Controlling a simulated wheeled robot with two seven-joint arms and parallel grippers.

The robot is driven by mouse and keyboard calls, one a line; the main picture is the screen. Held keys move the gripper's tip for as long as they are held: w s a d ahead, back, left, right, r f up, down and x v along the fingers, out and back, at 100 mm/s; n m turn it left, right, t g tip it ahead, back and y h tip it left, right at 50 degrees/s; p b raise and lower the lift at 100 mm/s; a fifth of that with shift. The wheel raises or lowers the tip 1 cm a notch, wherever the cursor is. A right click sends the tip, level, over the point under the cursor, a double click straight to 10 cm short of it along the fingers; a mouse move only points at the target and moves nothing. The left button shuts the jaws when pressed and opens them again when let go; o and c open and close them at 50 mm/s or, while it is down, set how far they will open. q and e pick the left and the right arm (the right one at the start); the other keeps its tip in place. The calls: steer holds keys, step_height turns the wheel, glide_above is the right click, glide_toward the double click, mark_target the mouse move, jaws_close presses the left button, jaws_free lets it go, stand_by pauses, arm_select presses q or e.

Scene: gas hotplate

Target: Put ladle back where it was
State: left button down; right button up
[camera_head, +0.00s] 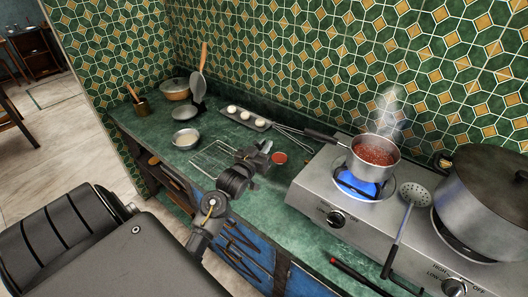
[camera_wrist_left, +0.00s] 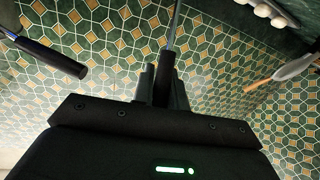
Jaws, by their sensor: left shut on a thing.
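My left gripper (camera_head: 265,150) is over the counter, left of the hotplate. In the left wrist view it (camera_wrist_left: 163,90) is shut on a dark handle with a thin metal shaft, which I take to be the ladle (camera_wrist_left: 172,38). The shaft points away from the gripper. The ladle's head is not clear in either view. A perforated skimmer (camera_head: 414,194) lies on the hotplate, its dark handle over the front edge. My right gripper is not in view.
A saucepan (camera_head: 376,150) of red food steams over a lit flame on the hotplate (camera_head: 316,190); its handle points left. A large lidded pot (camera_head: 487,205) stands right. A small red bowl (camera_head: 279,157), a tray (camera_head: 246,119) and a wire rack (camera_head: 212,157) are near the gripper.

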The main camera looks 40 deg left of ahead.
arm_select(q)
step_height(320, 180, down, 2)
steer(key=shift+f+p, duration=0.1)
steer(key=shift+p, duration=0.25)
steer(key=shift+f, duration=0.2)
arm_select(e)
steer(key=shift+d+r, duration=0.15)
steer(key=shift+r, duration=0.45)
arm_select(q)
steer(key=shift+f, duration=0.2)
steer(key=c, duration=1.4)
jaws_free()
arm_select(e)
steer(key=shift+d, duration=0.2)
arm_select(q)
steer(key=shift+r, duration=0.1)
